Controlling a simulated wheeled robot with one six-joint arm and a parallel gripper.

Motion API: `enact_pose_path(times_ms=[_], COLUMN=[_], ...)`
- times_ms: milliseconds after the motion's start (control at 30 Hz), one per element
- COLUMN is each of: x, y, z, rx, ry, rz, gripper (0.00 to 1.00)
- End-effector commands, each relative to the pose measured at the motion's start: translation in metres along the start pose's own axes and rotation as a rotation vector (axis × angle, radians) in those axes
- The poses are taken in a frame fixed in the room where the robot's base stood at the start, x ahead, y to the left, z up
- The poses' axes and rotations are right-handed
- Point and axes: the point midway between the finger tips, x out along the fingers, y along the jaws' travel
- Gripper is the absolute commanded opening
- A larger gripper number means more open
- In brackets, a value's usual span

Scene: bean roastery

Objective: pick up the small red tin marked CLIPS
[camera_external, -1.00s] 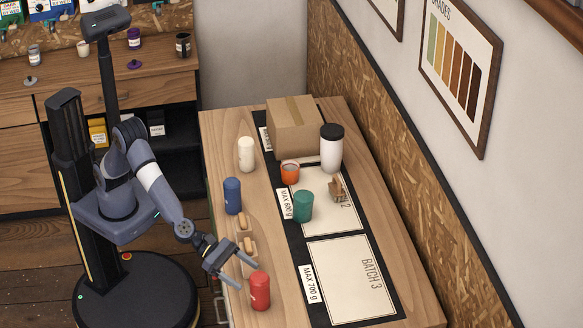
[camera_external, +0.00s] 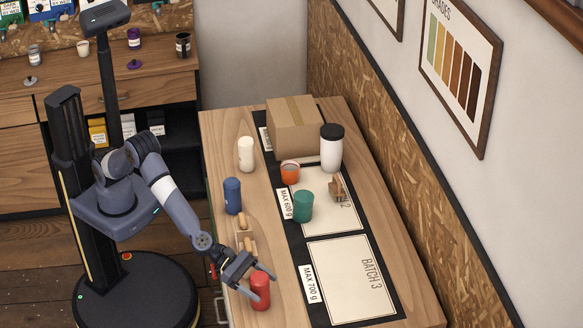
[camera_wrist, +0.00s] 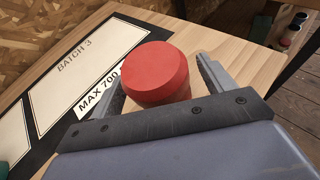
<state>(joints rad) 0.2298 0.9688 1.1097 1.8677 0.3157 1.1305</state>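The red tin (camera_external: 261,290) stands upright near the front left edge of the wooden table (camera_external: 222,127). No CLIPS marking can be read on it. My gripper (camera_external: 259,295) is open, with its fingers on either side of the tin. In the wrist view the red tin (camera_wrist: 157,72) shows its round top between the two fingers of my gripper (camera_wrist: 160,88). A gap shows on the right side; on the left I cannot tell whether the finger touches.
A green tin (camera_external: 303,206), an orange cup (camera_external: 290,172), a white canister (camera_external: 331,152) and a cardboard box (camera_external: 296,135) stand farther back. The BATCH 3 mat (camera_external: 350,280) is bare.

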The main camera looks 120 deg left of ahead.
Motion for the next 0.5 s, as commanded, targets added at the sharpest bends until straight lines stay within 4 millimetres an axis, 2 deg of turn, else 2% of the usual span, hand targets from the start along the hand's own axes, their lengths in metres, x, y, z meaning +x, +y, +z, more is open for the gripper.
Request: enact_pose_path(times_ms=[67, 500], x=[-0.0001, -0.0003], y=[0.0, 0.0001], z=[0.0, 0.0001], rx=[0.0, 0.0], ry=[0.0, 0.0], rz=[0.0, 0.0], gripper=[0.72, 0.36])
